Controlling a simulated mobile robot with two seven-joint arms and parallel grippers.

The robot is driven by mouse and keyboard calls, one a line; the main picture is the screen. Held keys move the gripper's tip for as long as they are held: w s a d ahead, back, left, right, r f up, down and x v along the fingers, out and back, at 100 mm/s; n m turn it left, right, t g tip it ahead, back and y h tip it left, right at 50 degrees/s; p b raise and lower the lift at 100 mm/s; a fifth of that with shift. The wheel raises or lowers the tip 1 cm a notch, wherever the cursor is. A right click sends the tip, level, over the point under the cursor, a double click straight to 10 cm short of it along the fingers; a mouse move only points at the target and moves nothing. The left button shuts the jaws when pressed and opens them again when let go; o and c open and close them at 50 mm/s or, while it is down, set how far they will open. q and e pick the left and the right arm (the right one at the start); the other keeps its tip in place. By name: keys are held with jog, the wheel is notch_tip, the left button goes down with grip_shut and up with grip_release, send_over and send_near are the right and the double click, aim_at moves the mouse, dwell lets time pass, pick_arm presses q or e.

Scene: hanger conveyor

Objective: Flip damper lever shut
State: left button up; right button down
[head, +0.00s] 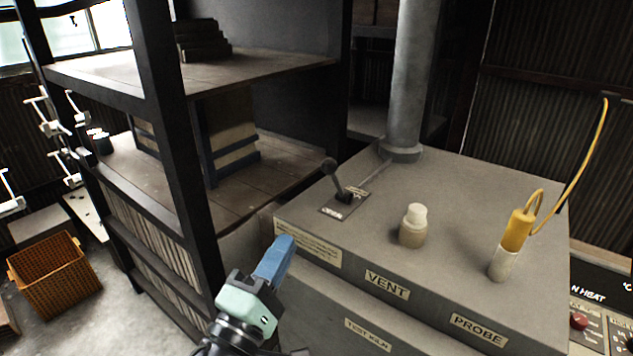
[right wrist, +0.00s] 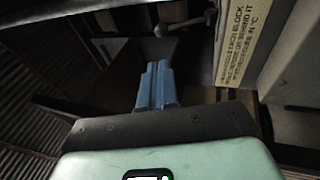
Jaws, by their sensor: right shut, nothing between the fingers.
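The damper lever (head: 336,178) stands on a small labelled plate (head: 346,204) on top of the grey test kiln (head: 440,190). Its dark round knob leans toward the left and back. My right gripper (head: 274,260) is shut and empty, with blue fingers, in front of the kiln's left front corner, below and left of the lever and apart from it. In the right wrist view the blue fingers (right wrist: 156,85) are together, and a lever with a round knob (right wrist: 209,18) shows beyond them at the top. My left gripper is not in view.
A beige vent plug (head: 413,226) and a yellow-and-white probe (head: 510,244) with a yellow cable stand on the kiln top. A grey pipe (head: 410,80) rises behind. A dark-framed shelf (head: 170,150) stands left, close to the kiln. An orange crate (head: 54,275) sits on the floor.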

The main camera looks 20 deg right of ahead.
aim_at(326, 172)
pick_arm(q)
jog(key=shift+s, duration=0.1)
pick_arm(e)
jog(key=shift+s, duration=0.1)
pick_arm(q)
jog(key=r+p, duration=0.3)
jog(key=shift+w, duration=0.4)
pick_arm(e)
jog(key=x, duration=1.4)
jog(key=shift+f, duration=0.1)
